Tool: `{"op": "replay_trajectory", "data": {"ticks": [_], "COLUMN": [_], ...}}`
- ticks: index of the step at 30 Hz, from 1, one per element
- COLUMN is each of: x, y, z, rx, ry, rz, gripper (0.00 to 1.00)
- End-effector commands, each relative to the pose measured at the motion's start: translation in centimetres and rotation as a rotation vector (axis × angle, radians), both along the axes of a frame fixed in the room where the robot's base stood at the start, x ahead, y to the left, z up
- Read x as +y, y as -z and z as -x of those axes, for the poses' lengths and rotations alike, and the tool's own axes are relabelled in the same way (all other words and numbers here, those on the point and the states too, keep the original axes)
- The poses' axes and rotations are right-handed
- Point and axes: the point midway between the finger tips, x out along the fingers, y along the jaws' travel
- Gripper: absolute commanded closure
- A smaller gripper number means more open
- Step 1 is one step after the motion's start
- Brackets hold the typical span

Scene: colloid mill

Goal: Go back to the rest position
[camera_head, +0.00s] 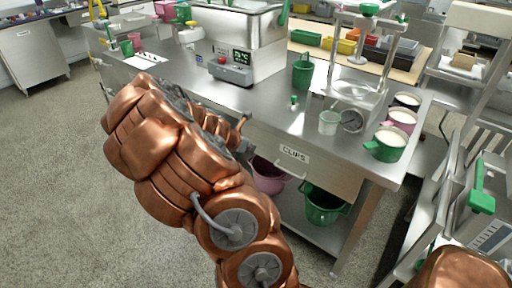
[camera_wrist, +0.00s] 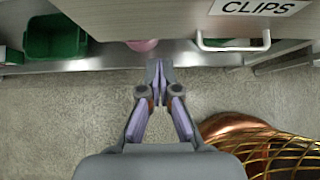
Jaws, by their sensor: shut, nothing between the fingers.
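My gripper (camera_wrist: 160,78) shows in the wrist view with its two fingers together and nothing between them. It is over the grey floor, just in front of the steel bench. The fingertips appear apart from the handle. In the head view my copper arm reaches up and left in front of the bench (camera_head: 215,98), and the gripper is mostly hidden behind it.
A pink bucket (camera_head: 268,178) and a green bucket (camera_head: 324,205) stand on the lower shelf. The bench top holds a steel machine (camera_head: 240,40), a glass-and-metal stand (camera_head: 358,75) and several cups. A metal frame (camera_head: 455,205) stands at right. The floor at left is open.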

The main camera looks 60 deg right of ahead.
Motion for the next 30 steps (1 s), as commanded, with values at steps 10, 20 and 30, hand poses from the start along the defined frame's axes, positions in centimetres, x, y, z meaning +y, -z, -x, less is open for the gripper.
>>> {"op": "replay_trajectory", "data": {"ticks": [10,20,30], "x": [3.3,3.9,3.9], "y": [-3.4,-3.9,-3.9], "z": [-0.4,-0.3,-0.3], "rx": [-0.001,0.003,0.003], "ry": [-0.001,0.004,0.004], "rz": [0.0,-0.002,-0.001], "gripper": [1.0,1.0,1.0]}}
